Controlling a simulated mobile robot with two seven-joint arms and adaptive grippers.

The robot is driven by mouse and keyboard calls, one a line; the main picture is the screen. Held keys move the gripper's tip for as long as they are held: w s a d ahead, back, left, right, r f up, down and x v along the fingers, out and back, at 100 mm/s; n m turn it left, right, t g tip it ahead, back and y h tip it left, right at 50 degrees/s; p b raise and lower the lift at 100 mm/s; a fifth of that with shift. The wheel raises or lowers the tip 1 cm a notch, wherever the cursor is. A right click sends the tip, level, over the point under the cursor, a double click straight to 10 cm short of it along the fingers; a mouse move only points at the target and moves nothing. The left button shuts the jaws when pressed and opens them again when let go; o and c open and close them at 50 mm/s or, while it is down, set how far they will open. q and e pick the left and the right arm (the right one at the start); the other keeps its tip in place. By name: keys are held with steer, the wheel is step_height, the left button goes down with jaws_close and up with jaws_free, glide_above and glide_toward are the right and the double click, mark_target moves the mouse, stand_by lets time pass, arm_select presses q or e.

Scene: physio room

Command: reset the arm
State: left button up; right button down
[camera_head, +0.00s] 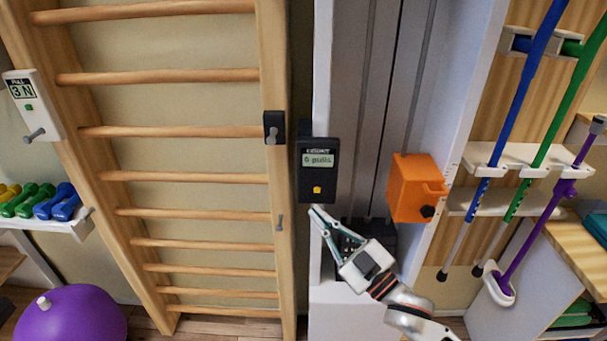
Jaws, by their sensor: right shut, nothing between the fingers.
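My right gripper (318,212) is shut and empty, its fingertips just below the black counter box (304,170). The box hangs on the white column's left edge; its green display reads "6 pulls" and an orange-yellow button (317,189) sits under it. The fingertips are close under the button; I cannot tell whether they touch the box. My right arm comes in from the bottom right. My left gripper is not in view.
Wooden wall bars (180,177) stand at the left, with a black holder (273,128) on their right post. An orange box (410,188) is fixed in the white column right of my gripper. Crutches and sticks (517,90) hang at the right. A purple ball (70,318) lies at bottom left.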

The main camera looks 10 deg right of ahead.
steer(key=s+d+f+m+g+h, duration=0.1)
steer(key=s+f+m+g+h, duration=0.1)
steer(key=s+f, duration=0.4)
steer(key=s+d+f+m+g+h, duration=0.1)
steer(key=s+f, duration=0.6)
steer(key=f, duration=0.9)
steer(key=s+d+f+m+g+h, duration=0.2)
steer(key=s+f+m+g+h, duration=0.1)
steer(key=f, duration=0.8)
steer(key=s+g+h, duration=0.1)
steer(key=s+g, duration=0.1)
steer(key=s, duration=0.1)
steer(key=shift+s+m, duration=0.35)
steer(key=shift+m, duration=0.05)
steer(key=shift+a, duration=0.1)
steer(key=c, duration=2.2)
jaws_free()
steer(key=shift+o, duration=0.6)
steer(key=shift+w, duration=0.1)
